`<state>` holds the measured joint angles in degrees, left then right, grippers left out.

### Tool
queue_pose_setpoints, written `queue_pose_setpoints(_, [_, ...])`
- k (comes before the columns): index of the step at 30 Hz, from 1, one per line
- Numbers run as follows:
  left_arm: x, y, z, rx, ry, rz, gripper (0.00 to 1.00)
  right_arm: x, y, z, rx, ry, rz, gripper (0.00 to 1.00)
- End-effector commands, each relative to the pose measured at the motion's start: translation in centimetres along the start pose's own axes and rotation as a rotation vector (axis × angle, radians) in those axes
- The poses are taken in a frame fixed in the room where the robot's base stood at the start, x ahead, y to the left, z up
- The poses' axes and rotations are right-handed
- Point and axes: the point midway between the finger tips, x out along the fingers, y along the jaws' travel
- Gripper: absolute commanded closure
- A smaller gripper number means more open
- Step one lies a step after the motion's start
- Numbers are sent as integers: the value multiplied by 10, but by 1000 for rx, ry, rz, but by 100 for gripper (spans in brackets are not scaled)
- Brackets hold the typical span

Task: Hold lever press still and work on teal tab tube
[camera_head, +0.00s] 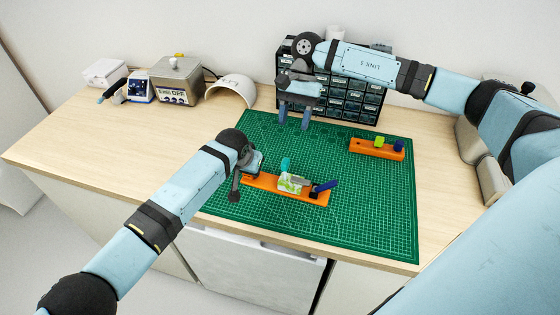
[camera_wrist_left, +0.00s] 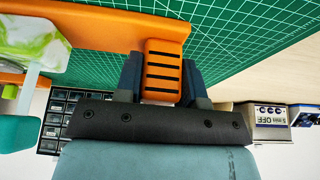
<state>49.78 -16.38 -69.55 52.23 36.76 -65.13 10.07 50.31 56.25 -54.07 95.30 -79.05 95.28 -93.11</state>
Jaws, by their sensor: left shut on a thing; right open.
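The lever press is a long orange base (camera_head: 264,185) on the green mat, with a green-and-white marbled block (camera_head: 290,182) on it. A teal tab (camera_head: 285,163) stands up at the block; the block and tab also show at the left of the left wrist view (camera_wrist_left: 14,133). A dark blue cylinder (camera_head: 326,186) sits tilted at the base's right end. My left gripper (camera_wrist_left: 160,78) is shut on the ribbed orange grip at the base's left end. My right gripper (camera_head: 293,121) is open and empty above the back of the mat, behind the press and apart from it.
A second orange holder (camera_head: 365,150) with yellow-green and blue pieces lies at the mat's right. A dark drawer cabinet (camera_head: 345,100) stands behind. Bench devices (camera_head: 176,80) and a white curved shell (camera_head: 232,90) stand back left. The mat's front right (camera_head: 375,220) is clear.

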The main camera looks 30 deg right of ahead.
Motion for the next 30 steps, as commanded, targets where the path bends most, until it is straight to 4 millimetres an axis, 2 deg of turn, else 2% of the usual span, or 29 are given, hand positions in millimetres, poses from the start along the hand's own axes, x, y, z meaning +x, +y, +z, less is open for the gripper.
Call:
queue_pose_setpoints(2, [4,-1,4,-2,-7,-2,98,1,0,0,0,0,0,52])
queue_pose_setpoints(3, [4,-1,4,-2,-7,-2,62,1,0,0,0,0,0,52])
queue_pose_setpoints(6, [3,-1,3,-2,-6,-2,39,1,0,0,0,0,0,52])
queue_pose_setpoints(7, [3,-1,3,-1,-5,-1,34,1,0,0,0,0,0,52])
queue_pose_setpoints(15, [0,0,1,0,-2,0,34,0,0,0,0,0,0,52])
queue_pose_setpoints(19, [-10,0,0,0,0,0,34,0,0,0,0,0,0,52])
queue_pose_setpoints(23, [-32,-1,1,0,2,0,34,0,0,0,0,0,0,52])
queue_pose_setpoints(30, [-84,-1,1,0,0,0,34,0,0,0,0,0,0,52])
